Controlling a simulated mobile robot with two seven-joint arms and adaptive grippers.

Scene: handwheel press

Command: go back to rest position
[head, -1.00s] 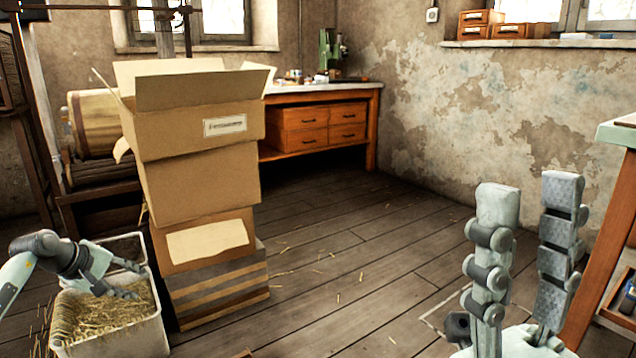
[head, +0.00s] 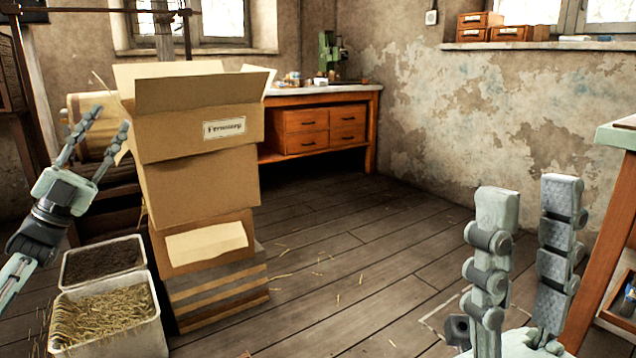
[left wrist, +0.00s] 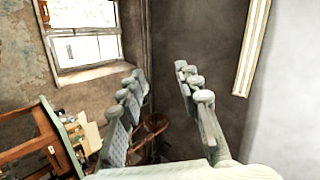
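My left gripper (head: 104,138) is raised at the left of the head view, fingers pointing up and apart, with nothing between them. It is to the left of the stacked cardboard boxes and above the bins. In the left wrist view its open fingers (left wrist: 160,84) frame only wall and background. My right gripper (head: 528,215) stands upright at the lower right, its two fingers spread and empty.
A stack of cardboard boxes (head: 200,185) stands beside my left gripper. A straw-filled bin (head: 115,338) and a bin of dark material (head: 105,262) are on the floor. A workbench (head: 374,120) is behind; a wooden table (head: 607,215) is at right. The middle floor is clear.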

